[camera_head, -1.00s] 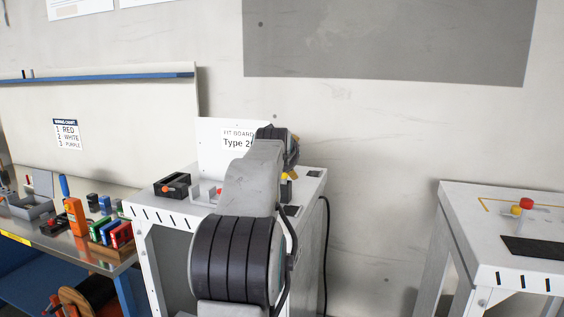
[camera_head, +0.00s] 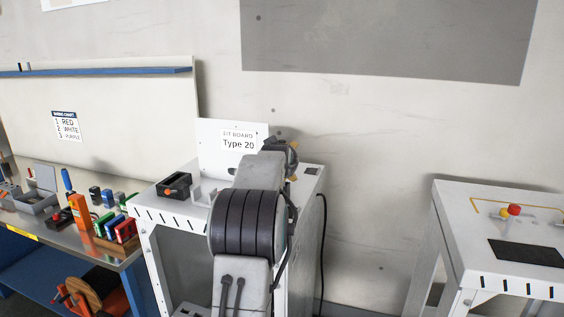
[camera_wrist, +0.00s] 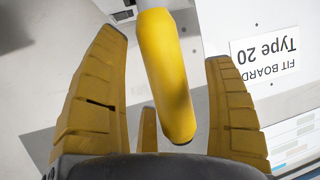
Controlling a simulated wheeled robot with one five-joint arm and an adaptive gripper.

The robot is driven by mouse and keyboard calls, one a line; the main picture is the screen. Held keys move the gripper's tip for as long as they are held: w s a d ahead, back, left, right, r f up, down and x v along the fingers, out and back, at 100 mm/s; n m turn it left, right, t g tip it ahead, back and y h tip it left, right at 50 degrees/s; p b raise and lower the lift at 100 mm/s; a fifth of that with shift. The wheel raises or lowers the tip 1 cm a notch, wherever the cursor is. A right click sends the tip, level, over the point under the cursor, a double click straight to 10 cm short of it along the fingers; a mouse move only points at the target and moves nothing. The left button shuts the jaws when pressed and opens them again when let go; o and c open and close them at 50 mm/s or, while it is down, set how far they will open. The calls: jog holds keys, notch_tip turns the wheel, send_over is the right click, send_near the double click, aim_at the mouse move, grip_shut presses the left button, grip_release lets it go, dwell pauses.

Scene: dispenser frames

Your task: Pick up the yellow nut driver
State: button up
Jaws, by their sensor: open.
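The yellow nut driver (camera_wrist: 168,80) shows in the wrist view as a rounded yellow handle with a pale part at the top edge. My gripper (camera_wrist: 164,46) has its ridged yellow fingers spread on either side of the handle. Gaps show between the handle and both fingers, so it is not gripped. In the head view, my arm hides most of the gripper and the nut driver, above the white cabinet with the "Type 20" board.
The white cabinet (camera_head: 166,218) carries a black holder (camera_head: 174,185) and the upright fit board (camera_head: 222,140). A workbench with several coloured blocks and tools stands at left. A white table (camera_head: 455,215) with a red-topped item (camera_head: 513,210) stands at right, beyond a gap.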

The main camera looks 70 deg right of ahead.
dwell(0.3)
jog(key=c, duration=1.4)
jog(key=shift+r, duration=0.1)
